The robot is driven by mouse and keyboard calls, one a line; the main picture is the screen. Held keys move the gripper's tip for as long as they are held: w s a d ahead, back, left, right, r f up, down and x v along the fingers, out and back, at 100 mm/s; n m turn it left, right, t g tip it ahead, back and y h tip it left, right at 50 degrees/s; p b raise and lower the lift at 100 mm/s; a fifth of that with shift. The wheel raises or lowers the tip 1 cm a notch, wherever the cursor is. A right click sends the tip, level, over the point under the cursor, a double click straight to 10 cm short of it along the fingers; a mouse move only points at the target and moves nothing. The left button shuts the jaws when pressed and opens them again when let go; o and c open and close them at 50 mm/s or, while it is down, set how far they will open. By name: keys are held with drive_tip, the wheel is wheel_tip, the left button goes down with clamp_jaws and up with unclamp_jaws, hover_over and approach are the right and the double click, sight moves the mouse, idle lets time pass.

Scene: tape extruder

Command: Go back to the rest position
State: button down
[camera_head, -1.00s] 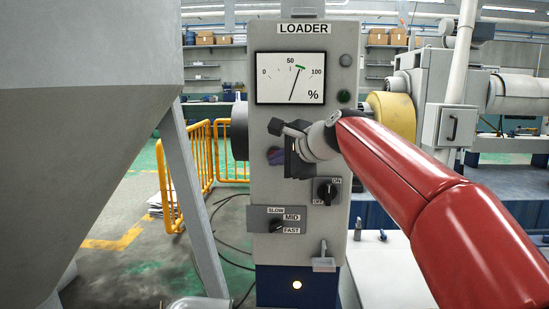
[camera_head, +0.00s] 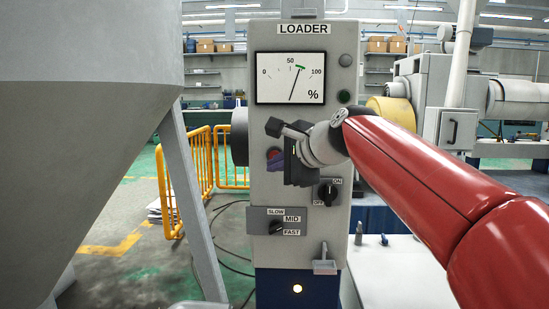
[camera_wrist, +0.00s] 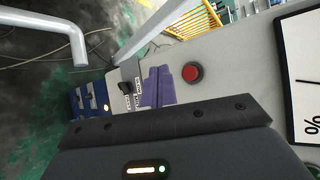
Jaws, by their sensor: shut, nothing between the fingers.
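My gripper (camera_head: 274,163) hangs in front of the upper middle of the grey LOADER panel (camera_head: 262,183) in the head view, below the gauge. In the wrist view its purple fingers (camera_wrist: 158,87) are together, with nothing between them. A red button (camera_wrist: 192,73) on the panel shows beside the fingers; they look apart from it. My red arm reaches in from the right. The gauge (camera_head: 290,77) needle stands a little past 50, near a green mark.
The ON/OFF knob (camera_head: 328,193) and the SLOW/MID/FAST knob (camera_head: 277,227) sit below my gripper. A large grey hopper (camera_head: 80,130) fills the left. Yellow railings (camera_head: 198,170) stand behind. A white surface (camera_head: 400,270) lies at lower right.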

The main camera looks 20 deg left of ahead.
drive_tip(key=s+d+f+n+g+h, duration=0.1)
drive_tip(key=s+d+f+n+h, duration=0.4)
drive_tip(key=s+d+f, duration=0.8)
drive_tip(key=s+d+f+n+g+h, duration=0.1)
drive_tip(key=s+d+f+n+h, duration=0.4)
drive_tip(key=s+d+f, duration=0.8)
drive_tip(key=d+f+n, duration=0.1)
drive_tip(key=d+f, duration=0.2)
drive_tip(key=d, duration=0.3)
drive_tip(key=shift+s+d+f, duration=0.15)
drive_tip(key=shift+d, duration=0.2)
